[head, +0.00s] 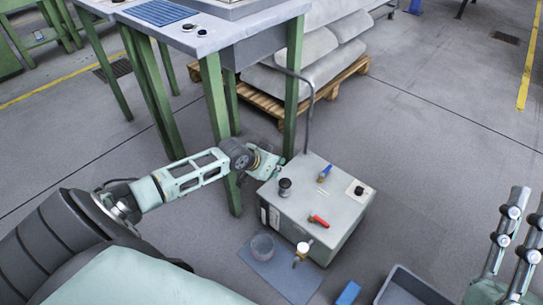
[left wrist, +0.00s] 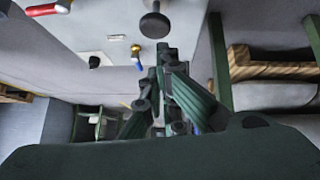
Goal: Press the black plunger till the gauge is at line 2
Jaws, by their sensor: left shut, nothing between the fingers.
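The black plunger (head: 285,187) stands upright on top of a grey box-shaped machine (head: 338,210), near its left corner. In the left wrist view its round black head (left wrist: 156,25) shows above my fingertips, apart from them. My left gripper (head: 272,168) is shut and empty, just left of and behind the plunger; its fingers (left wrist: 163,58) also show in the left wrist view. A small round white-faced fitting (head: 303,248) at the machine's front may be the gauge; no lines or reading are legible. My right gripper (head: 518,235) is partly cut off at the right edge.
A blue-handled valve (head: 325,173), a red-handled valve (head: 319,221) and a black knob on a pale plate (head: 358,190) share the machine's top. A bent grey pipe (head: 309,110) rises behind it. A green-legged table (head: 215,100) stands close behind my left gripper.

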